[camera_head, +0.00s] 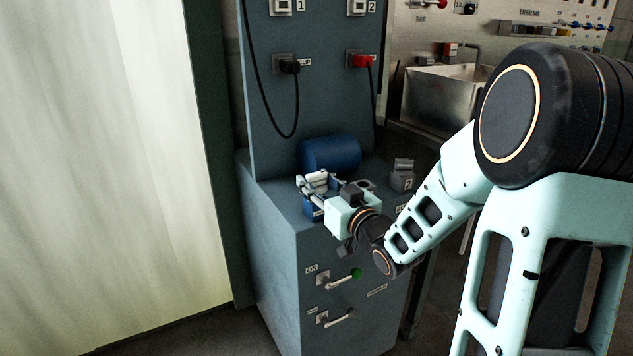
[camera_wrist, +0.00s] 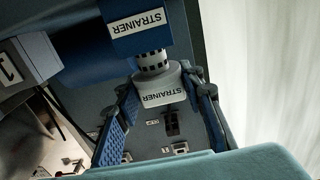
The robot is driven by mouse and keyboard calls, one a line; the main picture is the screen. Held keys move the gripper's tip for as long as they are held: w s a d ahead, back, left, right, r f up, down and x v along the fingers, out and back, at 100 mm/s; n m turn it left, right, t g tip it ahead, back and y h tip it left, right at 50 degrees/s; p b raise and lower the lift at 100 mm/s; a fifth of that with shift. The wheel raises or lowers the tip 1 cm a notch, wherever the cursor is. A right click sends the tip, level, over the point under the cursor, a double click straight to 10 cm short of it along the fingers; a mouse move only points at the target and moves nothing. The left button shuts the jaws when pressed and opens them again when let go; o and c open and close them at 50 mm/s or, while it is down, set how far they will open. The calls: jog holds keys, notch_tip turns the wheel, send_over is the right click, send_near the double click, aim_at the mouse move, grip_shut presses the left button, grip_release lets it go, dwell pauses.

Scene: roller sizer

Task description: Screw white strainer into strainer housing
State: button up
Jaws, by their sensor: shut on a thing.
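The white strainer (camera_wrist: 161,88), labelled STRAINER, sits between the two fingers of my gripper (camera_wrist: 160,95) in the wrist view. My gripper is shut on its wide labelled cap. The strainer's narrower slotted end points at the blue strainer housing (camera_wrist: 152,43), which also carries a STRAINER label. This end meets the housing's edge; how deep it sits inside cannot be told. In the head view my gripper (camera_head: 318,183) is over the machine's ledge, with the white strainer (camera_head: 317,177) small between its fingers. A blue block (camera_head: 308,212) shows just below.
A blue cylinder (camera_head: 331,154) lies behind my gripper on the grey cabinet (camera_head: 270,225). Valve handles (camera_head: 340,281) stick out of the front. A cable (camera_head: 263,120) hangs at the back panel's left. A pale curtain-like surface (camera_head: 100,150) fills the left.

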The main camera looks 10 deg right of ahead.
jog(key=shift+f+b, duration=1)
jog(key=shift+f, duration=0.25)
jog(key=o, duration=1.2)
jog(key=shift+r, duration=0.1)
jog(key=shift+o, duration=0.2)
jog(key=shift+s, duration=0.1)
jog(key=v, duration=0.7)
jog(key=shift+s, duration=0.15)
